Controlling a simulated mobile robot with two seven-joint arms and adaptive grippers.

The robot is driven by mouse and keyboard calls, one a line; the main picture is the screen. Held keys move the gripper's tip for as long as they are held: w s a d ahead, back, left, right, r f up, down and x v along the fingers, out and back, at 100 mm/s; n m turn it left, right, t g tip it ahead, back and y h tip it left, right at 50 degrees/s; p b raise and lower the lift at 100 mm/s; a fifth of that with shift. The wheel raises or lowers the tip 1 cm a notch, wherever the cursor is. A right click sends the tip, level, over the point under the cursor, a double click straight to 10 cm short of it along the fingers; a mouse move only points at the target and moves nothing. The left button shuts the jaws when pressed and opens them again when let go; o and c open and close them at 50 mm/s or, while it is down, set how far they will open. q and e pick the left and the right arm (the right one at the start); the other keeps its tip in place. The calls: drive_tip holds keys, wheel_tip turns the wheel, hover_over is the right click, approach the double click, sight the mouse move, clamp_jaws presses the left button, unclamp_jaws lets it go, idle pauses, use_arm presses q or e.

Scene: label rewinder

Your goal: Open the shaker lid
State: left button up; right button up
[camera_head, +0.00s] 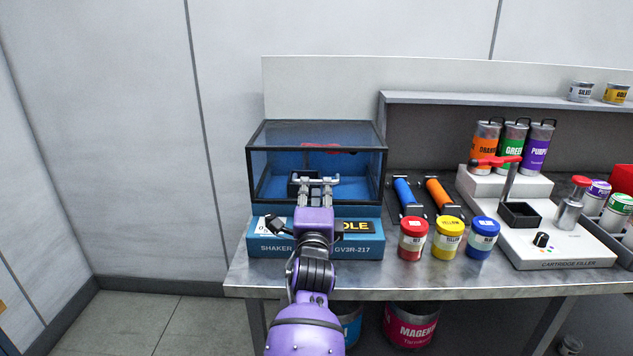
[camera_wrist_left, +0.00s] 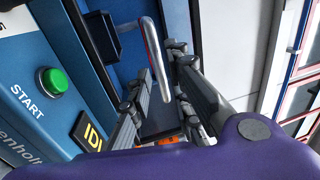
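The shaker (camera_head: 262,238) is a blue box with a clear, dark-framed lid (camera_head: 258,134) standing closed on top. Its start button (camera_wrist_left: 54,80) is green, and part of its front label reads "IDLE". My left gripper (camera_head: 317,182) is in front of the lid, its fingers pointing at it. In the left wrist view, a grey bar handle (camera_wrist_left: 152,48) reaches between the fingers of the left gripper (camera_wrist_left: 161,62). The fingers are apart, with a gap visible beside the handle; whether either touches it is unclear. My arm hides part of the shaker's front. My right gripper is not in view.
Red (camera_head: 413,240), yellow (camera_head: 447,238) and blue (camera_head: 482,238) jars stand right of the shaker, near the steel table's (camera_head: 420,275) front edge. Blue (camera_head: 405,193) and orange (camera_head: 438,192) tubes lie behind them. The cartridge filler (camera_head: 565,250) stands further right. Open floor is left.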

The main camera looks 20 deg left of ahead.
sight(316, 183)
use_arm(q)
drive_tip(key=shift+x, duration=2.05)
drive_tip(key=shift+a+f, duration=0.1)
drive_tip(key=shift+s, duration=0.1)
clamp_jaws()
